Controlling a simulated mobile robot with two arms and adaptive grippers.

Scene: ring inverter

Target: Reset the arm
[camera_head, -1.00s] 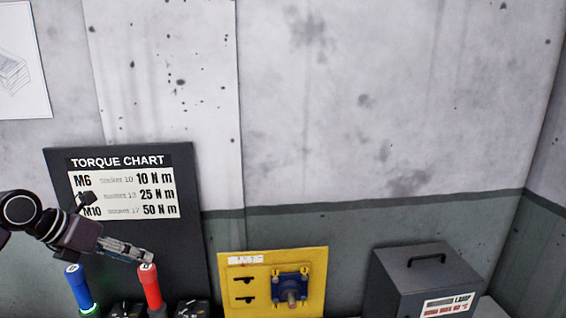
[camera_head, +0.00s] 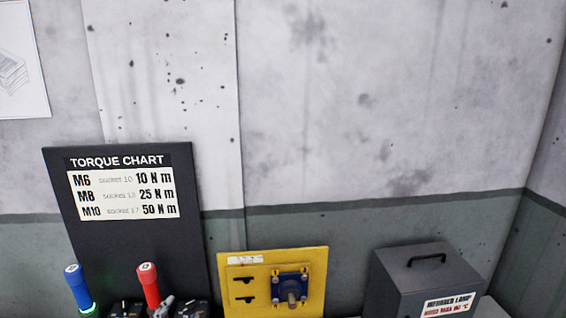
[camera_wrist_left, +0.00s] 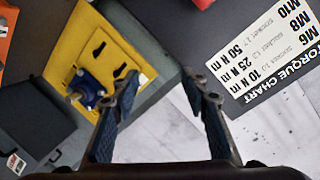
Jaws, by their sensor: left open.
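My left gripper (camera_wrist_left: 162,90) shows in the left wrist view with its two fingers spread wide and nothing between them. Beyond the fingers, the wrist view shows a yellow panel (camera_wrist_left: 90,30) with a blue mount (camera_wrist_left: 95,88) on the left and the black torque chart board (camera_wrist_left: 240,45) on the right, turned upside down. In the head view my left arm no longer crosses the board (camera_head: 120,235). A small grey shape beside the red handle (camera_head: 149,285) is too unclear to name. My right gripper is in neither view.
A blue handle (camera_head: 79,287) stands left of the red one, above dark holders at the bottom edge. The yellow panel (camera_head: 235,290) stands right of the board. A grey lidded box (camera_head: 395,290) stands at the right.

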